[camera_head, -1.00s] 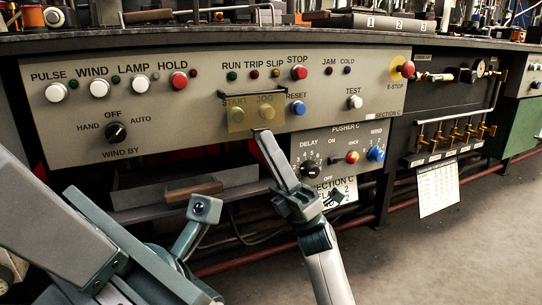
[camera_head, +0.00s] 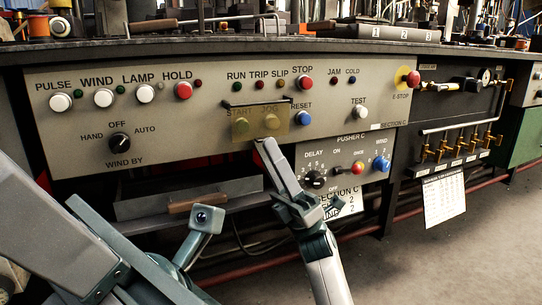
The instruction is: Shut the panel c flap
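The panel c flap (camera_head: 256,123) is a see-through amber cover with a dark bar along its top. It hangs down in front of the START and JOG buttons and looks nearly flat to the panel; any small gap behind it cannot be judged. My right gripper (camera_head: 264,145) points up from below with its fingers together and nothing between them. Its tip is at the flap's lower edge, below the JOG button; whether it touches is unclear. My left gripper (camera_head: 201,220) is low in the view, below the panel and apart from the flap; its fingers do not show clearly.
The grey panel (camera_head: 215,150) carries several buttons and a selector knob. The red E-STOP (camera_head: 413,79) sticks out at its right end. Below are the pusher box (camera_head: 345,150) and an open drawer (camera_head: 150,205) with a brown handle. Floor at the right is clear.

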